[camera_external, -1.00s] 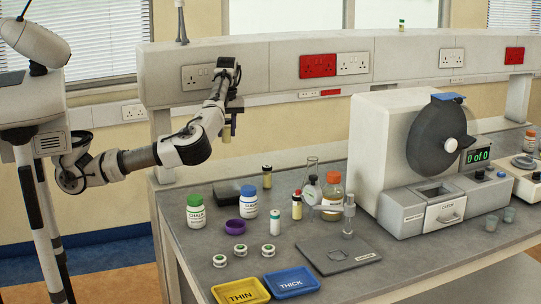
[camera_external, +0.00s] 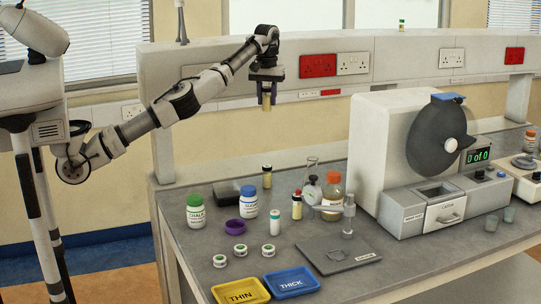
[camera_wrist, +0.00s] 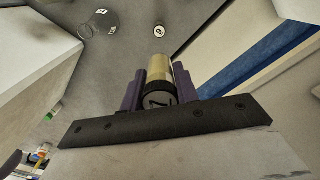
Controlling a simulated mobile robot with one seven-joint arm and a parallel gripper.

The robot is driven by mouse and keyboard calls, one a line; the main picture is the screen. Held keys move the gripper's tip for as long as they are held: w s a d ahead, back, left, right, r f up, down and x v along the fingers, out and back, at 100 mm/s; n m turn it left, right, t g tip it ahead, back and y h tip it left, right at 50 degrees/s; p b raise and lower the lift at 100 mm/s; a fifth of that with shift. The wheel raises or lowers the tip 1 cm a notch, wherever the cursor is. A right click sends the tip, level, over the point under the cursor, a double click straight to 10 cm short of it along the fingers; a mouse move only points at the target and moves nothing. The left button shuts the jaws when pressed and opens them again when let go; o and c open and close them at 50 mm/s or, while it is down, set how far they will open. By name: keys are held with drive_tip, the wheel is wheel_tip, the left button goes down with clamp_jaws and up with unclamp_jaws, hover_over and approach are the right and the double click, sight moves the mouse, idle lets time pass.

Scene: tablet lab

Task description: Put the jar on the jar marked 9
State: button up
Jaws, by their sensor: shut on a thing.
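My gripper (camera_external: 267,97) is shut on a small jar (camera_external: 267,103) with a pale yellow body, held upright high above the bench. Another small dark-lidded jar (camera_external: 267,178) stands upright on the bench, well below my gripper. In the wrist view, the lid of this standing jar (camera_wrist: 159,31) shows a small dark figure, perhaps a 9.
A black box (camera_external: 226,192) lies left. White bottles (camera_external: 249,205) are in front. A large machine (camera_external: 375,150) stands at the right.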

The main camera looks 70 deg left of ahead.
drive_tip(key=shift+f+b, duration=1.2)
drive_tip(key=shift+f, duration=8.5)
drive_tip(key=shift+f, duration=0.15)
drive_tip(key=o, duration=1)
wheel_tip(320, 180, up, 12)
drive_tip(key=shift+r, duration=0.15)
